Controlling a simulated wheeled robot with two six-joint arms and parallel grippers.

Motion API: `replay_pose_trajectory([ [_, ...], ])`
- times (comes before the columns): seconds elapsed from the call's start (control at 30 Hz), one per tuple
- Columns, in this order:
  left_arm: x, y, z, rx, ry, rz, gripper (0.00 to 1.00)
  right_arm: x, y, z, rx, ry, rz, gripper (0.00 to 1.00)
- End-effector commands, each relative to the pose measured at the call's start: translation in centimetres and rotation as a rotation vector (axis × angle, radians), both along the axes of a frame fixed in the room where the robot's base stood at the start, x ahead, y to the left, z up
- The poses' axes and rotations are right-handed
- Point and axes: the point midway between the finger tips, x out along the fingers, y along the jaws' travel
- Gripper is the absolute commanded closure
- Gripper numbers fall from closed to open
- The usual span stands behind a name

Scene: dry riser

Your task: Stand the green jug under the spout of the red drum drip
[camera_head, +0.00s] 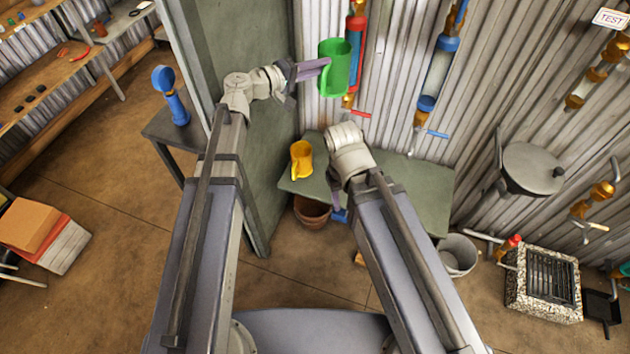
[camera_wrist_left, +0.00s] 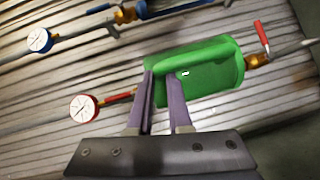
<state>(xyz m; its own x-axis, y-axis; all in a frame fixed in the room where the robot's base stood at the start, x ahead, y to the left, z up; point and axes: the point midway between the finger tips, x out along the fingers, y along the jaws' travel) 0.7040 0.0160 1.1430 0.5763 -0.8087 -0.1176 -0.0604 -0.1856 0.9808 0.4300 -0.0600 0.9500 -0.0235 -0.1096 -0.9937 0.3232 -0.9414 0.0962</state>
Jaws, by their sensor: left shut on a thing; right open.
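My left gripper (camera_head: 300,72) is shut on the green jug (camera_head: 335,68) and holds it in the air in front of the corrugated wall. The left wrist view shows the purple fingers (camera_wrist_left: 160,98) closed on the jug (camera_wrist_left: 205,68). The red drum drip (camera_head: 355,40) is on the wall behind the jug, which hides part of it. Its red lever (camera_head: 361,114) shows below the jug; the spout is not clear. My right gripper (camera_head: 338,203) is low by the green table's front edge, mostly hidden by its wrist, with no jug in it.
A yellow jug (camera_head: 301,159) stands on the green table (camera_head: 410,185), left of my right wrist. A blue drum drip (camera_head: 437,75) is on the wall to the right. A green panel (camera_head: 255,150) stands at the left. A pot (camera_head: 311,211) and bucket (camera_head: 459,254) are on the floor.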

Motion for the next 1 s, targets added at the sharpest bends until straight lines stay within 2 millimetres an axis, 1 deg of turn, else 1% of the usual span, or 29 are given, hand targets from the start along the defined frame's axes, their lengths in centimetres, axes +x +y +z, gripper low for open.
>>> replay_pose_trajectory([
  [0.03, 0.0, 0.0, -2.6, 0.0, 0.0, 0.0, 1.0, 0.0, 0.0, -2.7, 0.0, 0.0, 0.001, 0.5],
  [0.1, 0.0, 0.0, -4.9, 0.0, 0.0, 0.0, 1.0, 0.0, 0.0, -4.9, -0.001, 0.0, 0.001, 0.5],
  [0.97, 0.0, 0.0, -31.4, 0.0, 0.0, 0.0, 1.0, 0.1, -0.1, -31.4, -0.005, -0.002, 0.009, 0.5],
  [1.0, 0.0, 0.0, -32.7, 0.0, 0.0, 0.0, 1.0, 0.1, -0.1, -32.7, -0.006, -0.002, 0.009, 0.5],
])
